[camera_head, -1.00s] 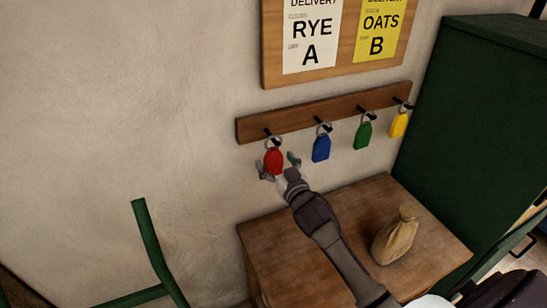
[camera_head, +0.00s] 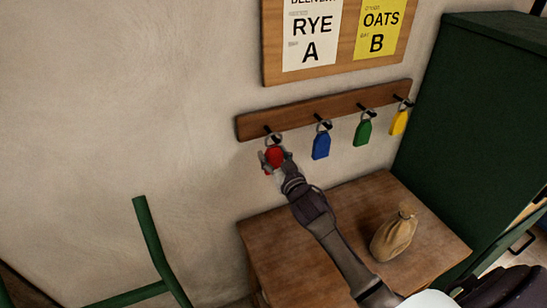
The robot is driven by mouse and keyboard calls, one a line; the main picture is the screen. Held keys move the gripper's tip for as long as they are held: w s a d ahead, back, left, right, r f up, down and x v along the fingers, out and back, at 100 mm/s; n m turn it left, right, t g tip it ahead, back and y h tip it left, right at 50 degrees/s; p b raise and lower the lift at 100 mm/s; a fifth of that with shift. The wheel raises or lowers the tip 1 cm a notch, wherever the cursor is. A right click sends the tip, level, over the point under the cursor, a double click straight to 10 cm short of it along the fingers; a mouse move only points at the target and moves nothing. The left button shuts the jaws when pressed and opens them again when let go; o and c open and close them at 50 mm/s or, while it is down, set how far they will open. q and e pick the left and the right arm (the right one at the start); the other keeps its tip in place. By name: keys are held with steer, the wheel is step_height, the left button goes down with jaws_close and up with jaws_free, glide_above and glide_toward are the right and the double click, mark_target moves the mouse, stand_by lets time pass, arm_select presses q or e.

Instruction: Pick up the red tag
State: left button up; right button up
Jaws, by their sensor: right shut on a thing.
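The red tag (camera_head: 274,154) hangs by its ring from the leftmost peg of the wooden peg rail (camera_head: 324,111) on the wall. My right gripper (camera_head: 273,160) is shut on the red tag, with a finger on each side of it. The lower part of the tag is partly hidden by the gripper. The ring still sits at the peg. My left gripper is not in view.
A blue tag (camera_head: 321,146), a green tag (camera_head: 362,132) and a yellow tag (camera_head: 399,123) hang to the right. Below stands a wooden table (camera_head: 290,251) with a tied sack (camera_head: 393,238). A green cabinet (camera_head: 473,120) stands at right, a green frame (camera_head: 153,245) at lower left.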

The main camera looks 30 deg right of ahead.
steer(key=shift+r, duration=0.1)
steer(key=shift+r, duration=0.2)
steer(key=s+a+b, duration=0.1)
steer(key=s+b, duration=0.4)
steer(key=s, duration=1.3)
steer(key=shift+r, duration=0.45)
